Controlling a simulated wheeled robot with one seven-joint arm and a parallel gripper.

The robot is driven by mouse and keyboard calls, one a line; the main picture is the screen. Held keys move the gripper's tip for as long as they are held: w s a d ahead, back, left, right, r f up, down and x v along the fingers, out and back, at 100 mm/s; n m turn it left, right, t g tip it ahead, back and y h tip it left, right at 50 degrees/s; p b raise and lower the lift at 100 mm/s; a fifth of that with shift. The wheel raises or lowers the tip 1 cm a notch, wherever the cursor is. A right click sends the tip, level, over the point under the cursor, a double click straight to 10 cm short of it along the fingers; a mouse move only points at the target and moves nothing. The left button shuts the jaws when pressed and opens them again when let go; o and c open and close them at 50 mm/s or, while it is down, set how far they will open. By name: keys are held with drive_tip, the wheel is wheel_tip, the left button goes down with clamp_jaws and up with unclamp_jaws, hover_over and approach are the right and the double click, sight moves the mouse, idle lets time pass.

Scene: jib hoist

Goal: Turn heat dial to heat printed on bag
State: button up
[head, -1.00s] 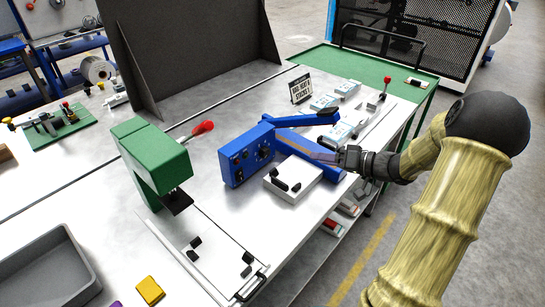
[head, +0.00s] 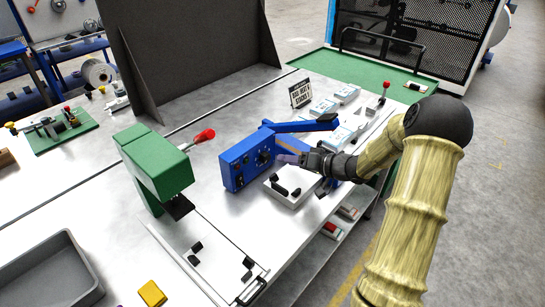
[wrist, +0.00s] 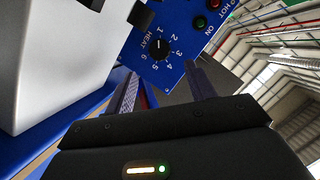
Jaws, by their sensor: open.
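The blue sealer (head: 236,165) stands on the bench with its control panel facing my gripper. In the wrist view its black heat dial (wrist: 159,50) is ringed by white numbers, with HEAT printed beside it. The dial's white mark points towards the low-number side, near 1 or 2; I cannot tell exactly. My gripper (wrist: 161,72) is open, its two fingers pointing at the panel on either side of the dial, apart from it. Pale blue-and-white bags (head: 345,93) lie behind the sealer's arm; their print is too small to read.
A small sign (head: 300,93) stands behind the sealer, its lettering unclear. A white block with black parts (head: 290,190) sits below my gripper. A green press (head: 157,172) with a red-knobbed lever stands left. Red and green lamps (wrist: 199,22) are on the panel.

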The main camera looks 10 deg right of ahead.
sight(268, 158)
drive_tip(key=p+x, duration=0.1)
drive_tip(key=x, duration=0.6)
drive_tip(key=shift+f, duration=0.1)
drive_tip(key=c, duration=1)
